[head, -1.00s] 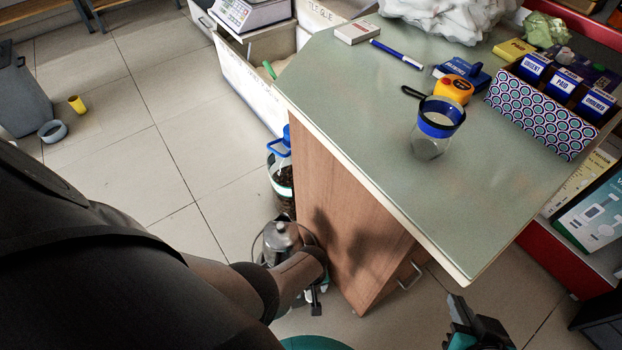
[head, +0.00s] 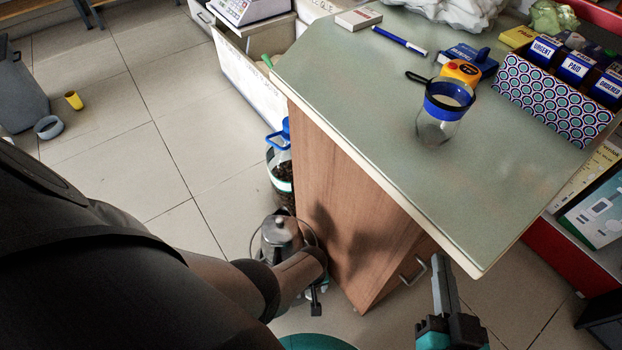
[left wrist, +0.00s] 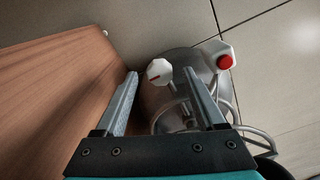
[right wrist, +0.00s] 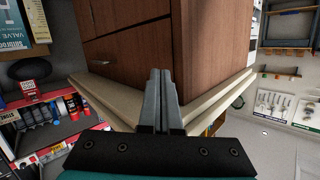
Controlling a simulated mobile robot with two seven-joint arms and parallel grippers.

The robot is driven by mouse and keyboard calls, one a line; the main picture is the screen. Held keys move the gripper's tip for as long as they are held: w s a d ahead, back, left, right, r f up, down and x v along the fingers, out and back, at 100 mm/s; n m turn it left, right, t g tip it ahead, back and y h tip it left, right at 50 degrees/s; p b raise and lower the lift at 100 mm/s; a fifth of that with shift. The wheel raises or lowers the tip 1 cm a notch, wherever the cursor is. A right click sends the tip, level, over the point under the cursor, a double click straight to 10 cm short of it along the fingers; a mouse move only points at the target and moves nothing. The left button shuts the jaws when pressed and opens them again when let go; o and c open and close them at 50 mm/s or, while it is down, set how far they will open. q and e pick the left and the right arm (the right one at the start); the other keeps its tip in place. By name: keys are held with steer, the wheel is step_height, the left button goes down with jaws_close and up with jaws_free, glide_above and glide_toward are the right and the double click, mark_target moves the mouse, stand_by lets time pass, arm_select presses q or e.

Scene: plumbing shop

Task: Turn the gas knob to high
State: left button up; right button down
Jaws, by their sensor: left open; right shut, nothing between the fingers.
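A white faceted knob with a red mark (left wrist: 159,72) shows in the left wrist view on a rounded grey metal body (left wrist: 181,62). My left gripper (left wrist: 160,76) is open, with one finger on each side of the knob in the picture; I cannot tell whether either touches it. In the head view my forearm hides most of the left gripper and the knob; a grey metal vessel (head: 280,237) shows beside the arm. My right gripper (head: 440,265) is shut and empty near the counter's front corner; it also shows in the right wrist view (right wrist: 160,75).
The wooden counter (head: 345,200) stands close beside my left gripper. A white item with a red cap (left wrist: 226,58) is beyond the right finger. A clear jar with a blue rim (head: 438,125) stands on the countertop. A blue-handled bottle (head: 281,165) stands by the counter. Left floor is mostly open.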

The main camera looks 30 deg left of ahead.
arm_select(q)
steer(key=shift+f+b, duration=0.4)
steer(key=shift+f, duration=0.1)
arm_select(e)
steer(key=shift+s+a+r+t+y, duration=0.35)
steer(key=shift+s+r+t, duration=0.15)
steer(key=shift+t, duration=0.4)
arm_select(q)
jaws_close()
